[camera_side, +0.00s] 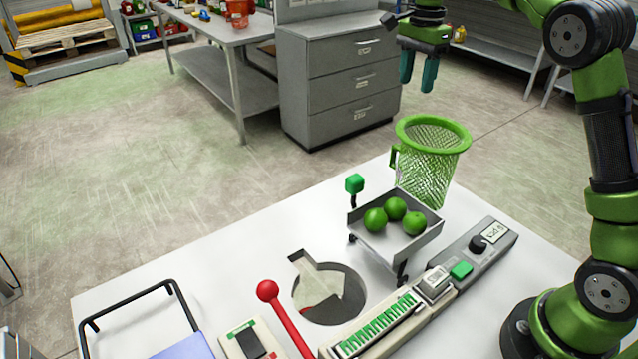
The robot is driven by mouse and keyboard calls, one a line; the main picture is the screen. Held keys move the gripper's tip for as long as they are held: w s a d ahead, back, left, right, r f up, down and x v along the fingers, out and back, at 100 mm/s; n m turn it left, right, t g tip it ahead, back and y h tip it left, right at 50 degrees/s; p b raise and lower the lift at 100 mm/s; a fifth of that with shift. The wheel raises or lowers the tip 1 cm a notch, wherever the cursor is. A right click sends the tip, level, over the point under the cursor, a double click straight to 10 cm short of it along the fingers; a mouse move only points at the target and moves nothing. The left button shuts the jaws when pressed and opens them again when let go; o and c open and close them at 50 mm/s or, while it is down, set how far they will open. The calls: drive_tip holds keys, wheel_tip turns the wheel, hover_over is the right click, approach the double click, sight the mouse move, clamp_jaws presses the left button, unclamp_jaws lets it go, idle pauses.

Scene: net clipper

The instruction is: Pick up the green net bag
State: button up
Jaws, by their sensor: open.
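The green net bag (428,172) is an open mesh basket shape with a thick green rim and a small handle on its left side. It stands upright near the back edge of the white table, behind a grey tray. Its lower front is partly hidden by the tray. My gripper (418,88) hangs above the bag with its two teal fingers pointing down. The fingers are apart with nothing between them, and clear of the bag's rim.
The grey tray (408,248) holds three green balls (396,208). A green-knobbed lever (354,184) stands left of it. A control panel (462,268), a round hole (340,312) and a red-knobbed lever (267,290) are nearer.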

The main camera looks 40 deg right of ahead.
drive_tip(key=shift+d+f, duration=0.15)
drive_tip(key=shift+f, duration=2.65)
drive_tip(key=shift+d+f, duration=0.15)
drive_tip(key=shift+f, duration=2.6)
drive_tip(key=shift+w, duration=0.1)
clamp_jaws()
